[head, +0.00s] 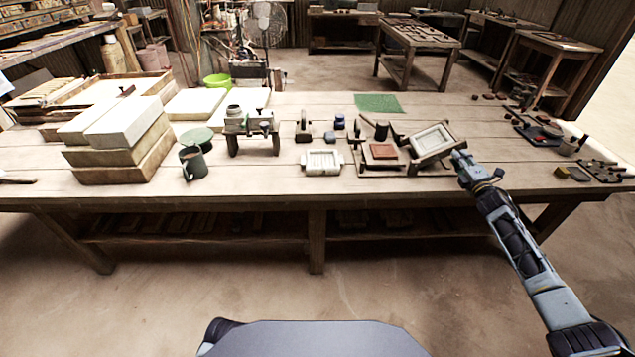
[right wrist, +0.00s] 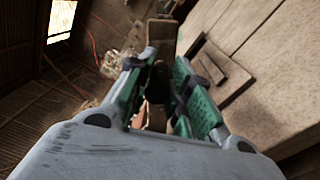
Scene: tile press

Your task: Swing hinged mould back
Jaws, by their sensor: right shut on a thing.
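The hinged mould (head: 432,138) is a pale panel in a dark wooden frame at the right of the bench. It is swung open and tilted, resting to the right of the press base (head: 362,167), which carries a reddish-brown tile (head: 383,152). My right gripper (head: 460,157) is at the mould's lower right edge in the head view and is shut on it. In the right wrist view, my green-padded fingers (right wrist: 160,78) close around a dark brown part; the rest of the mould is mostly hidden there. My left gripper is not in view.

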